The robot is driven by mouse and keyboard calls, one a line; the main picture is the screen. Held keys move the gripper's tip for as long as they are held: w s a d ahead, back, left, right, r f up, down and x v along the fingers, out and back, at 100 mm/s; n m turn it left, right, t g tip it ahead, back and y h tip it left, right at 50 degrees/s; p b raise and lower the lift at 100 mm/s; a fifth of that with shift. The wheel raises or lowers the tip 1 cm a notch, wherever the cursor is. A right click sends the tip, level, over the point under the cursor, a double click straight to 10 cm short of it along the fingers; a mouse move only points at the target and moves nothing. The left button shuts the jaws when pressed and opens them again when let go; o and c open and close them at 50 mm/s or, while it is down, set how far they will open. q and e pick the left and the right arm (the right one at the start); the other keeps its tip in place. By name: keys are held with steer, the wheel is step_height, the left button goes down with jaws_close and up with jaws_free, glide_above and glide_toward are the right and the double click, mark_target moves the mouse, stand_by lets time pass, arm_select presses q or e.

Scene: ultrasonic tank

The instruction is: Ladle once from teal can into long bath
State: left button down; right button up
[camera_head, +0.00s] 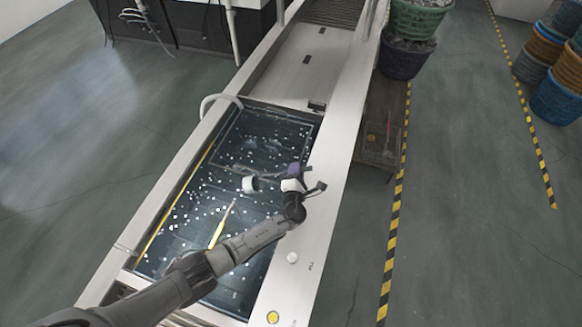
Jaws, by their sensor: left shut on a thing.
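The long bath (178,203) is a metal-rimmed tank of dark liquid dotted with white specks. My left arm reaches over it from the lower left. My left gripper (293,180), with dark purplish parts, is over the bath's right side and shut. A small whitish cup, seemingly the ladle (250,184), is just left of the gripper, above or at the liquid; I cannot tell which. Its handle is not clearly visible. I cannot make out a teal can. My right gripper is not in view.
A yellow stick with a pale tip (222,226) lies in the bath area beside my forearm. A pale hose (212,99) arches over the far left rim. A wide metal ledge (338,150) borders the bath.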

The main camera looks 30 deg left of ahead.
arm_select(q)
steer(key=f+m, duration=0.1)
steer(key=d+f+m+b, duration=0.1)
steer(key=f, duration=0.1)
steer(key=f+m+b, duration=0.1)
steer(key=f+m, duration=0.1)
steer(key=shift+w+d+f, duration=0.25)
steer(key=shift+w, duration=0.05)
steer(key=shift+f+m+b, duration=0.75)
steer(key=shift+f+m, duration=0.35)
steer(key=shift+f, duration=0.35)
steer(key=shift+a+f+m, duration=0.1)
steer(key=shift+f+m, duration=0.2)
